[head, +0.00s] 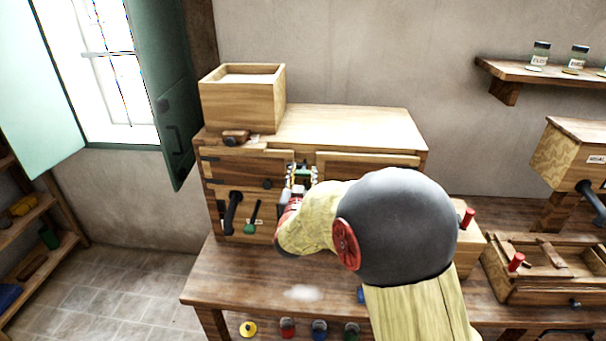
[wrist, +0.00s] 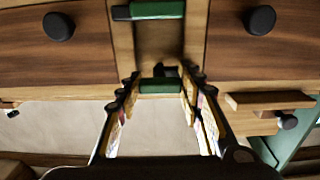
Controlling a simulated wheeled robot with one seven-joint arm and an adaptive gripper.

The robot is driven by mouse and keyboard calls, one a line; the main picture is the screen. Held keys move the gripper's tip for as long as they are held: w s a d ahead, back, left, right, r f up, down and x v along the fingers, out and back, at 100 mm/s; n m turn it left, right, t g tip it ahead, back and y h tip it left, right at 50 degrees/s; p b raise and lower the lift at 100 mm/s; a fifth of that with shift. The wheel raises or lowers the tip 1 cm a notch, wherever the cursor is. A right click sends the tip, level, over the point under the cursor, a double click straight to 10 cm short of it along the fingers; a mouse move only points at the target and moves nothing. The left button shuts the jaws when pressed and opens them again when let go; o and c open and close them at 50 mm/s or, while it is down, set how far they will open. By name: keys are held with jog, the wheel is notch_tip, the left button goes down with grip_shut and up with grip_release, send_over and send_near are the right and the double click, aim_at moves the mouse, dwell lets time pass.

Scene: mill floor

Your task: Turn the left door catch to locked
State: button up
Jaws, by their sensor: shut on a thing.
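A wooden cabinet (head: 365,125) stands on the bench, with door panels that also show in the wrist view, each with a dark round knob (wrist: 58,26) (wrist: 261,20). A green catch bar (wrist: 160,86) with a dark mount sits on the post between the panels. My gripper (wrist: 162,90) is shut on this bar, which lies crosswise between its fingertips. A second green bar with a black end (wrist: 155,11) is farther up the same post in the wrist view, apart from the fingers. In the head view my gripper (head: 301,180) is at the cabinet front, and my arm hides much of the right side.
An open wooden box (head: 242,105) stands on the cabinet top. A black lever (head: 232,213) and a green-handled lever (head: 252,217) project from the cabinet's lower left front. A green shutter (head: 168,95) stands open at the left. A wooden tray (head: 540,290) with red knobs is at the right.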

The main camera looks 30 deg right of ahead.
jog(key=o, duration=1.2)
jog(key=shift+c, duration=0.2)
jog(key=v, duration=1.2)
